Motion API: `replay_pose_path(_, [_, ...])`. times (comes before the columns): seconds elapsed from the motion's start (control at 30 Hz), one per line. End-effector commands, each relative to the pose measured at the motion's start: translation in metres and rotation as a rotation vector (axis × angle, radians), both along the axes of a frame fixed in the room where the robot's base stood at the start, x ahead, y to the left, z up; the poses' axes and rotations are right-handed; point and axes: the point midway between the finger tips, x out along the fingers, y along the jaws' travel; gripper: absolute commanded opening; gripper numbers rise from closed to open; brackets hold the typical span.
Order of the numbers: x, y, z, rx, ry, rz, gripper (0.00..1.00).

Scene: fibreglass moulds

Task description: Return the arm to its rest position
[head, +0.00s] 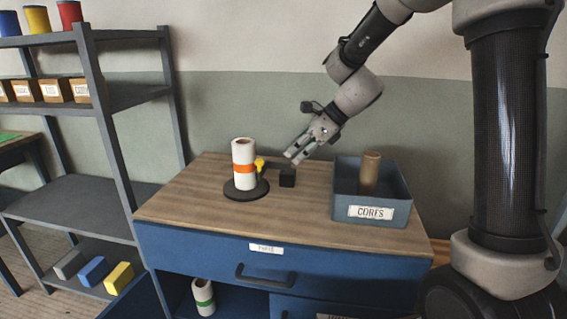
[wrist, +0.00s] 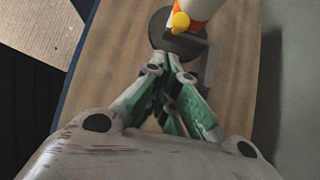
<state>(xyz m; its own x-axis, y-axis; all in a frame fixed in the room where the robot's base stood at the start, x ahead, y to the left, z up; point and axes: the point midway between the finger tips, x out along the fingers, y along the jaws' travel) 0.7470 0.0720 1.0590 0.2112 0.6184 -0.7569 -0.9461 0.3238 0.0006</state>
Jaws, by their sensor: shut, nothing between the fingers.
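My gripper (head: 292,158) is shut and empty above the wooden top of the blue cabinet (head: 200,208). In the wrist view my gripper (wrist: 172,54) shows its fingertips together, with the cabinet top behind them. A white roll with an orange band (head: 243,150) stands upright on a dark round base (head: 262,188), to the left of my gripper. A yellow knob (head: 260,163) sits beside the roll, and a small black block (head: 287,178) is below my gripper. In the wrist view the roll (wrist: 203,8) is cut off by the top edge.
A blue-grey bin labelled CORES (head: 345,210) holding a brown tube (head: 370,172) stands on the cabinet's right side. A grey shelf rack (head: 105,130) with tins, boxes and coloured blocks stands at left. A green-banded roll (head: 203,296) is in the cabinet's lower opening.

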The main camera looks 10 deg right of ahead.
Motion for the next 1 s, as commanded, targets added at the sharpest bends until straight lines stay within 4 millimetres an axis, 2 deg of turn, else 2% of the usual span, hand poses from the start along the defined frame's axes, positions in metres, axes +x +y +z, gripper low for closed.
replay_pose_path(0.1, [-0.007,-0.016,0.021,0.000,-0.005,-0.003,0.00])
replay_pose_path(0.3, [-0.016,-0.031,0.040,0.000,-0.001,-0.001,0.00])
replay_pose_path(0.47, [-0.018,-0.035,0.045,-0.021,-0.056,0.069,0.00])
replay_pose_path(0.57, [-0.023,-0.043,0.038,-0.090,-0.153,0.221,0.00])
replay_pose_path(0.67, [-0.045,-0.061,0.016,-0.201,-0.240,0.457,0.00])
replay_pose_path(0.73, [-0.068,-0.078,0.010,-0.287,-0.315,0.646,0.00])
replay_pose_path(0.83, [-0.108,-0.108,0.011,-0.414,-0.429,0.938,0.00])
replay_pose_path(1.0, [-0.182,-0.161,0.024,-0.623,-0.586,1.412,0.00])
